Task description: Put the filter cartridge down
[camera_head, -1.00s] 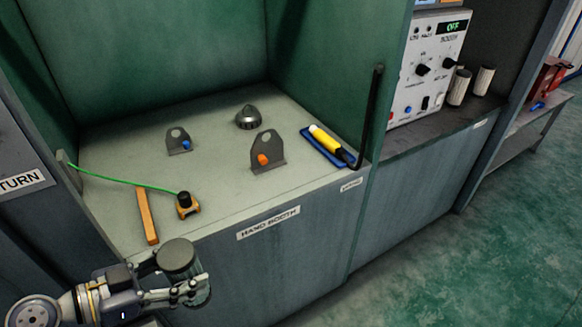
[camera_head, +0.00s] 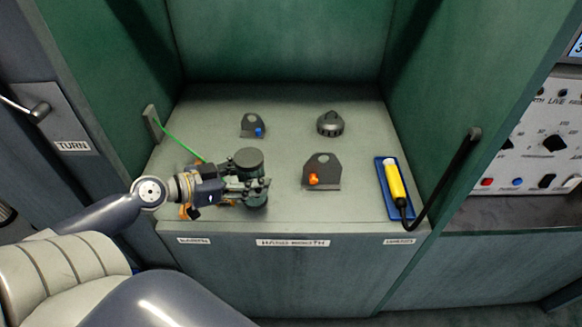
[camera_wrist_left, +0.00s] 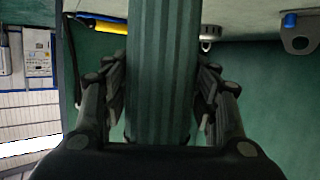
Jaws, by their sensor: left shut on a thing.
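The filter cartridge (camera_head: 248,160) is a dark grey-green cylinder with a flat round top. It stands upright in my left gripper (camera_head: 252,188), over the left front part of the booth floor (camera_head: 285,210). I cannot tell whether its base touches the floor. In the left wrist view the cartridge (camera_wrist_left: 162,70) shows ribbed sides, and the fingers of my left gripper (camera_wrist_left: 162,105) are shut around it on both sides. My right gripper is out of view.
A bracket with a blue knob (camera_head: 253,126) and a grey dome (camera_head: 330,124) stand behind. A bracket with an orange knob (camera_head: 321,172) stands to the right.

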